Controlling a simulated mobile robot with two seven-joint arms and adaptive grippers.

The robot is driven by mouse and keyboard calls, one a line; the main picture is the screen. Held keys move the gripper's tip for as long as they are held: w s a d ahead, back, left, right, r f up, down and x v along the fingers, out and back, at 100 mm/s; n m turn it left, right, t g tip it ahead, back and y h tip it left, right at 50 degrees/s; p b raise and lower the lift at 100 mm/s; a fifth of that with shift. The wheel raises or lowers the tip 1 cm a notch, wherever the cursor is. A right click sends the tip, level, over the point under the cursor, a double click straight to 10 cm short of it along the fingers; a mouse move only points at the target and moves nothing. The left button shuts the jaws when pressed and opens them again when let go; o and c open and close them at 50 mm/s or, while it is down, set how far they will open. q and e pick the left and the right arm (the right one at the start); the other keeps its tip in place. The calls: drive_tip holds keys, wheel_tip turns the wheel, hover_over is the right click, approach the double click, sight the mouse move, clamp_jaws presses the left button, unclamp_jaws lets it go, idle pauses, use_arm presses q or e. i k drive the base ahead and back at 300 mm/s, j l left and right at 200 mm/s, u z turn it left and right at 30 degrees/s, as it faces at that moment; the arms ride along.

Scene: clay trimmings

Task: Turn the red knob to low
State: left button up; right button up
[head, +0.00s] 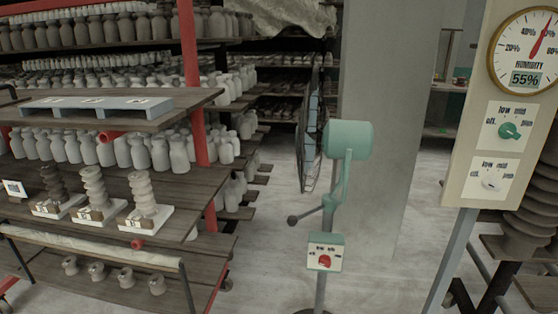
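The red knob (325,261) sits on the white front of a small control box (325,240) with a green top. The box is mounted on the stand of a green pedestal fan (349,141), right of the picture's middle and low. Small dark labels are printed around the knob, too small to read surely. I cannot tell which label the knob points at. Neither of my grippers is in view, and nothing touches the knob.
At right, a panel (461,188) carries a humidity gauge (526,50) reading 55%, a green knob (509,131) and a white knob (491,181). Wooden shelves (90,219) with bottles and clay pieces fill the left. A grey pillar (385,90) stands behind the fan. Some floor (270,270) beside the fan is clear.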

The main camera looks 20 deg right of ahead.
sight(324, 260)
drive_tip(key=i+j+z, duration=0.2)
drive_tip(key=i+j, duration=0.2)
drive_tip(key=j, duration=0.2)
drive_tip(key=i+j+z, duration=0.1)
drive_tip(key=j, duration=0.25)
drive_tip(key=i+j, duration=0.25)
drive_tip(key=z, duration=1.35)
